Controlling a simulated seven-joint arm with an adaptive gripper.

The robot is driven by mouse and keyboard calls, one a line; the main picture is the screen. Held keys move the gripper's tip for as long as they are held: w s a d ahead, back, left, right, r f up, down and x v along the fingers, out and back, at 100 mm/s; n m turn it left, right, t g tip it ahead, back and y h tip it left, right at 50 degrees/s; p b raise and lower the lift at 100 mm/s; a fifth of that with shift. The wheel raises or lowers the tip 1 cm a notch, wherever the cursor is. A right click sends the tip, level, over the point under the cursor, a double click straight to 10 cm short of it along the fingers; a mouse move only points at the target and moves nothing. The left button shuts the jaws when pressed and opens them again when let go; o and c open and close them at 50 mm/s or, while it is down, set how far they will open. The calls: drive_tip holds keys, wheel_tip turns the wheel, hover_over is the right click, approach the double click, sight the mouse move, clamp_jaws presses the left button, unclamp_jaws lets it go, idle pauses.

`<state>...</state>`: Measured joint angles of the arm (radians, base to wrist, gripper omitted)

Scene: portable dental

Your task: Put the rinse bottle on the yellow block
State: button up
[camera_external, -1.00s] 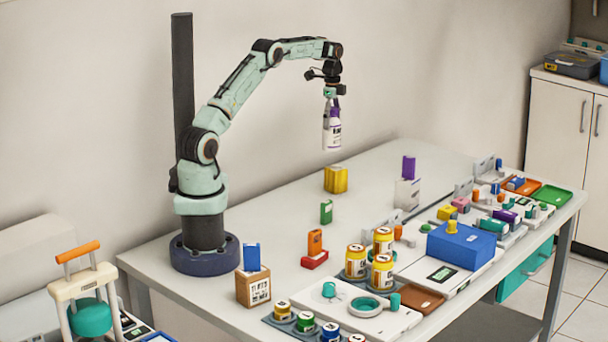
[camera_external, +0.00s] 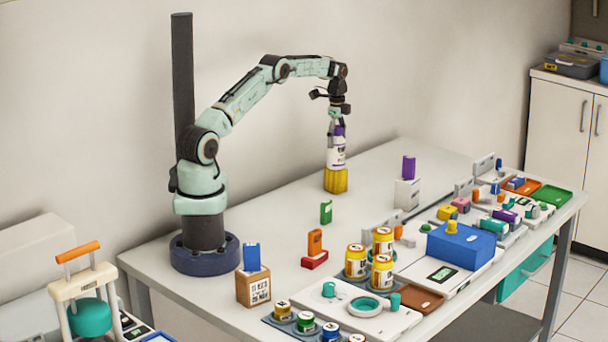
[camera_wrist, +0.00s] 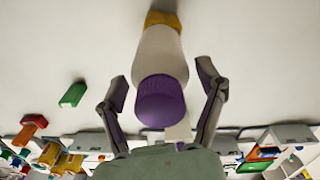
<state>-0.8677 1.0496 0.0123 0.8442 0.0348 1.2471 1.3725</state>
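The rinse bottle (camera_external: 336,154), white with a purple cap, stands upright on the yellow block (camera_external: 336,181) in the external view. In the wrist view the bottle's white body (camera_wrist: 159,52) and purple cap show between my fingers, with part of the yellow block (camera_wrist: 163,19) beyond its base. My gripper (camera_external: 338,122) is directly above the bottle, around the cap. In the wrist view my gripper (camera_wrist: 162,74) is open, with a gap on both sides of the bottle. The bottle hides part of the block's top.
A purple item (camera_external: 408,167) on a white box stands to the right. A green block (camera_external: 326,212) and an orange block (camera_external: 315,242) on a red base stand nearer the front. Yellow jars (camera_external: 356,261) and trays fill the right side. The table around the yellow block is clear.

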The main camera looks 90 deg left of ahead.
idle(0.3)
wheel_tip(320, 180, up, 11)
drive_tip(key=shift+a+f, duration=0.1)
drive_tip(key=shift+r, duration=0.8)
